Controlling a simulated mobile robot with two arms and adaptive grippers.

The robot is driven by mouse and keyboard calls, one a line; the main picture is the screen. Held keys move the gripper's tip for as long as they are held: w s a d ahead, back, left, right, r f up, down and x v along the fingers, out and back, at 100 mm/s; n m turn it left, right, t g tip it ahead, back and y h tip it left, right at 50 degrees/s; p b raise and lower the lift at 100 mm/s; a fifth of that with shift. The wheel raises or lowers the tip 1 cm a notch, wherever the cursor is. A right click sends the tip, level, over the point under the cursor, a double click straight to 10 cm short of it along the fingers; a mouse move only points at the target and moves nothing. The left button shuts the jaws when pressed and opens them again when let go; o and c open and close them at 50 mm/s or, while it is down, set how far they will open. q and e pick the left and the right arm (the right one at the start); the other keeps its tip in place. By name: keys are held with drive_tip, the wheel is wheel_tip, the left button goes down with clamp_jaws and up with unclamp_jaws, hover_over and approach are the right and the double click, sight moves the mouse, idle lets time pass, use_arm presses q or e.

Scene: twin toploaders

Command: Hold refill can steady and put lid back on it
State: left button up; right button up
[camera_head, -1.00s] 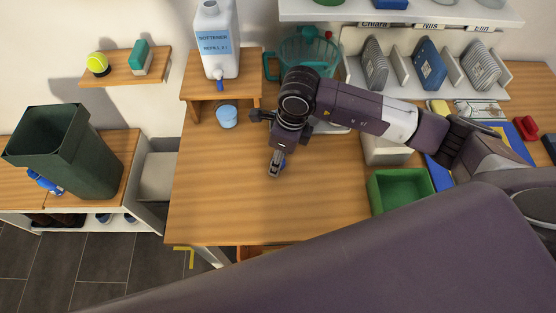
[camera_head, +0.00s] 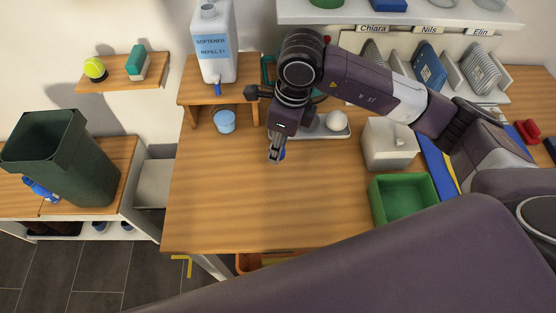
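The refill can is a white jug (camera_head: 208,62) labelled softener refill, with a blue tap low on its front. It stands upright on a small wooden riser (camera_head: 215,92) at the back left of the table, and its open neck shows at the top. My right gripper (camera_head: 275,153) points down above the table, to the right of and in front of the can, apart from it. A small blue piece (camera_head: 282,153), apparently the lid, shows at its fingertips, mostly hidden by them; it moves with the gripper. My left gripper is not in view.
A light blue cup (camera_head: 225,121) stands in front of the riser. A grey tray with a white ball (camera_head: 337,121), a white box (camera_head: 388,145) and a green bin (camera_head: 404,199) are at right. A dark green bin (camera_head: 62,155) stands at left. The table's front middle is clear.

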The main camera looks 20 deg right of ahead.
wheel_tip(320, 180, up, 13)
drive_tip(key=b, duration=0.2)
drive_tip(key=shift+f, duration=0.2)
